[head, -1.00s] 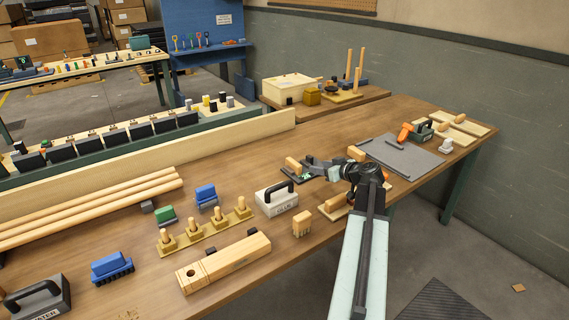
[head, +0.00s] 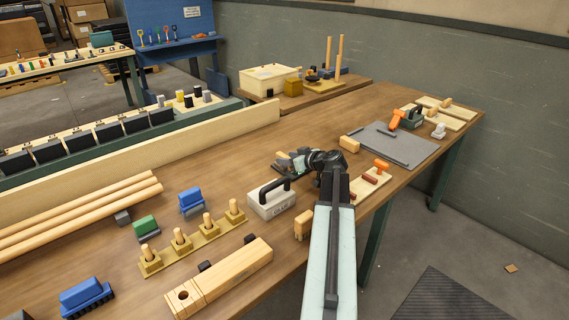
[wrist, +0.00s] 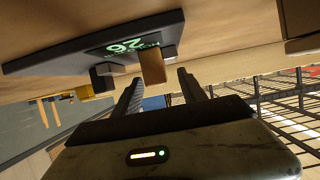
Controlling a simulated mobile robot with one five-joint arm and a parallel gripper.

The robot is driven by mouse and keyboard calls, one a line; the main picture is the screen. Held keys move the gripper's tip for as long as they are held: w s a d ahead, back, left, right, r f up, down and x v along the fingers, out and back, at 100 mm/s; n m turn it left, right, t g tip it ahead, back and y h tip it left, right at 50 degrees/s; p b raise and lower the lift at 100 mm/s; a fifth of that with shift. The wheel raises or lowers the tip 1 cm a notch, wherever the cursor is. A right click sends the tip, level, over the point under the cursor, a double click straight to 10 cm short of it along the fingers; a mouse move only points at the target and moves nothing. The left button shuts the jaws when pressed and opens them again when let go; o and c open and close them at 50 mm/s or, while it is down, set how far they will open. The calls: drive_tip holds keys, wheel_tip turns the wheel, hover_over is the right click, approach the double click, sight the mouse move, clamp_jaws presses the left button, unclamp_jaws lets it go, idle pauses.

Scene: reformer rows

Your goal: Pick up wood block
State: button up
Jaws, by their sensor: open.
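A small wood block (wrist: 152,66) stands against a dark plate with a green-lit display (wrist: 60,52) in the wrist view. My gripper (wrist: 158,84) is open, with one dark finger on each side of the block's near end. A gap shows between the block and each finger, and I see no grip on it. In the head view my gripper (head: 288,160) is low at the dark plate, beyond the white weight box.
A handled white box (head: 270,202) stands close on the near side. Another wood block (head: 349,144) lies by a grey mat (head: 405,150) on the right. A pegged strip (head: 195,242) and a long wooden beam (head: 220,276) lie in front. Bare tabletop lies left of the plate.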

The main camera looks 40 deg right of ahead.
sight(281, 156)
drive_tip(key=b+x, duration=0.1)
drive_tip(key=x, duration=0.4)
drive_tip(key=shift+w+d+r+b, duration=0.1)
drive_tip(key=shift+d+r+b, duration=0.05)
drive_tip(key=shift+b, duration=0.15)
drive_tip(key=shift+r, duration=0.1)
drive_tip(key=shift+c, duration=0.9)
clamp_jaws()
wheel_tip(281, 156, up, 10)
drive_tip(key=p, duration=1)
drive_tip(key=shift+r, duration=0.15)
